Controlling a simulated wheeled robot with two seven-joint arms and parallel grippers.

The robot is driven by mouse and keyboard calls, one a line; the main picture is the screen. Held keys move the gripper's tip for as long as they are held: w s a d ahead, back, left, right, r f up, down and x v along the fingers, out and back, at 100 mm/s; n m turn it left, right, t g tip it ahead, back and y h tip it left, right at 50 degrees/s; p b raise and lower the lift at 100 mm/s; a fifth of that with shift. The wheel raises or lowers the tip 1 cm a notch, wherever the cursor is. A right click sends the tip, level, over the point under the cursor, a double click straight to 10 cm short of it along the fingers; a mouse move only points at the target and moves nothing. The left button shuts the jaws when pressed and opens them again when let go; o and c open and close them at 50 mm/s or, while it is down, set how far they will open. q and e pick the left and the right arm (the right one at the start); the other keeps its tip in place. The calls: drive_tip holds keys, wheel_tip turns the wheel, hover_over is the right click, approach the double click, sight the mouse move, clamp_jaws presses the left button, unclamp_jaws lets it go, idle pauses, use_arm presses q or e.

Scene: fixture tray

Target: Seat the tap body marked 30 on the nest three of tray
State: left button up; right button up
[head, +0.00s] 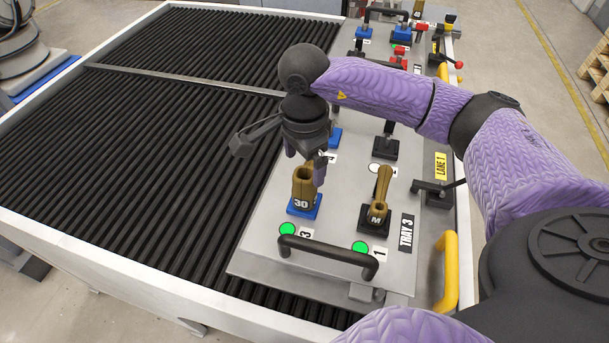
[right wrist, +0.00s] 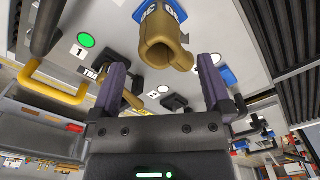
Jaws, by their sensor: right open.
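The brass tap body marked 30 (head: 303,187) stands upright on a blue nest (head: 304,209) beside the label 3, at the near left of tray 3 (head: 262,255). A green disc (head: 287,229) shows next to that nest. The tap body (right wrist: 165,48) also shows ahead of the fingers in the right wrist view, its open end toward the camera. My right gripper (head: 306,162) is open and empty, just behind and above the tap body, apart from it. Its two fingers (right wrist: 163,88) show spread in the right wrist view. My left gripper is not in view.
A brass tap body marked M (head: 379,197) stands on a black nest near label 1, with another green disc (head: 360,247). A black handle (head: 328,255) crosses the tray's near edge. Yellow handle (head: 448,270) stands at right. The black rollers (head: 170,170) at left are clear.

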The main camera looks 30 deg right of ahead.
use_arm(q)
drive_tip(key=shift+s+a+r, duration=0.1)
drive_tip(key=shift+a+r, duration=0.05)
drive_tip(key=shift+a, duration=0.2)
use_arm(e)
wheel_tip(320, 180, up, 3)
drive_tip(key=shift+f, duration=0.1)
